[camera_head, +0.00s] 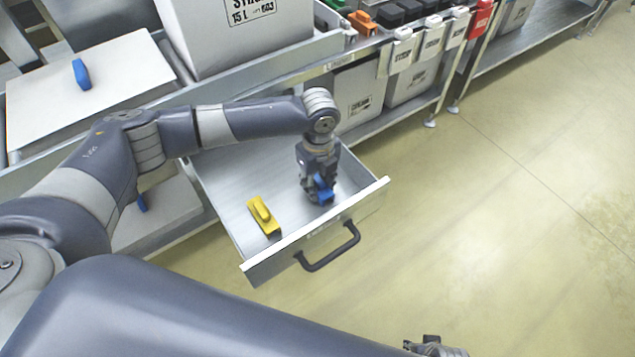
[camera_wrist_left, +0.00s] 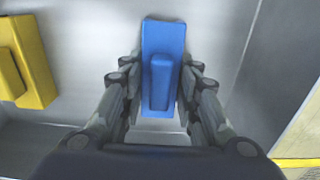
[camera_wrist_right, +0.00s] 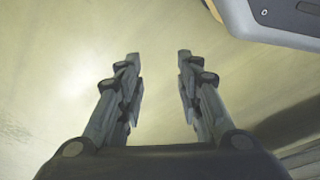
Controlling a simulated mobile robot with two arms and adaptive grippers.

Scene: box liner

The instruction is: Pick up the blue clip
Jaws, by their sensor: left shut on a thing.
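The blue clip (camera_head: 323,190) is in the open metal drawer (camera_head: 225,180), near its right side. My left gripper (camera_head: 316,183) reaches down into the drawer and is shut on the clip. In the left wrist view the clip (camera_wrist_left: 163,65) sits between the two fingers of the left gripper (camera_wrist_left: 160,85); whether it touches the drawer floor is hard to tell. My right gripper (camera_wrist_right: 158,70) is open and empty over the floor, and only a small part of it shows at the bottom edge of the head view.
A yellow clip (camera_head: 264,215) lies in the drawer left of the blue one. The drawer's front has a black handle (camera_head: 330,248). Shelves with bins (camera_head: 410,75) are behind. The floor at right is clear.

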